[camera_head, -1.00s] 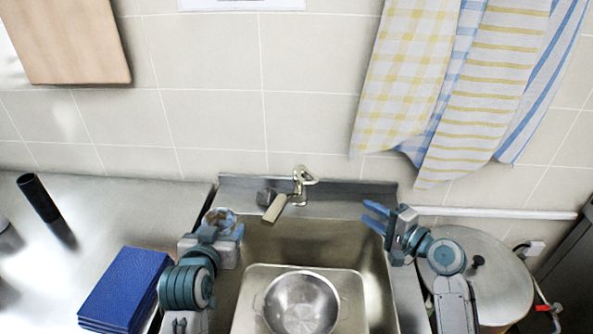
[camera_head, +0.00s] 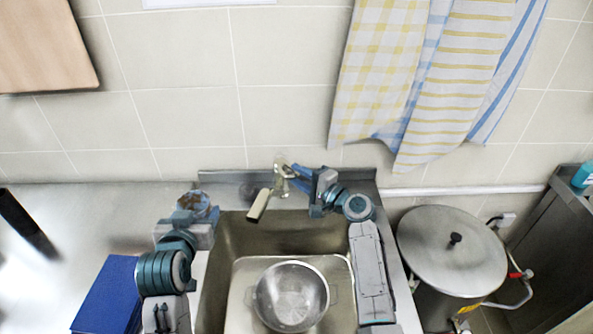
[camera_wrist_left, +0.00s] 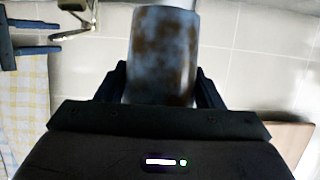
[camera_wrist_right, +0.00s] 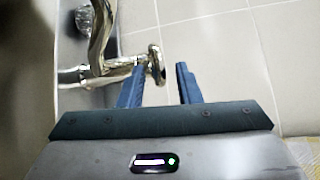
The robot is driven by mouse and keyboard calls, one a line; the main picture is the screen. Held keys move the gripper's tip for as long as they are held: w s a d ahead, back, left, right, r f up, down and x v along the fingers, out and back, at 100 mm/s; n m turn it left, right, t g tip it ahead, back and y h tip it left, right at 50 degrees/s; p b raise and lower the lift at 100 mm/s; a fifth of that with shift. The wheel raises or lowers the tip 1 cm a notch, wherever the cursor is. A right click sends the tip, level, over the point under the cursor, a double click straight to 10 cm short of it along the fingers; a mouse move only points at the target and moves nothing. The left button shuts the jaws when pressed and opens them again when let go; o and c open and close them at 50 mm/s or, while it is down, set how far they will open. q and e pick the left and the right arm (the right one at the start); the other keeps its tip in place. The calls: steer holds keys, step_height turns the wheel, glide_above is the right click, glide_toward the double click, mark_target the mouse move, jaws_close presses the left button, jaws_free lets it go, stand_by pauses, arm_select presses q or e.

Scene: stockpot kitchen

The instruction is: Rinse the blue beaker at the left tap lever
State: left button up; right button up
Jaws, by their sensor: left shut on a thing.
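The blue beaker (camera_head: 195,205), marked with brown stains, is held by my left gripper (camera_head: 188,213) at the left side of the sink. In the left wrist view the beaker (camera_wrist_left: 163,55) sits between the dark fingers. My right gripper (camera_head: 300,174) is at the tap from the right. In the right wrist view its blue fingers (camera_wrist_right: 159,84) are apart, with a round chrome tap end (camera_wrist_right: 157,64) near the gap; contact is unclear.
The sink (camera_head: 232,232) holds a steel colander (camera_head: 291,296). Blue folded cloths or books (camera_head: 107,295) and a black cylinder (camera_head: 24,222) are on the left counter. A lidded stockpot (camera_head: 425,250) stands at the right. Towels (camera_head: 380,80) hang on the back wall.

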arm_select(q)
steer(key=shift+r, duration=0.2)
arm_select(e)
steer(key=shift+w+a, duration=0.45)
jaws_close()
steer(key=shift+w+r, duration=0.15)
steer(key=shift+r, duration=0.4)
jaws_free()
steer(key=shift+f, duration=0.1)
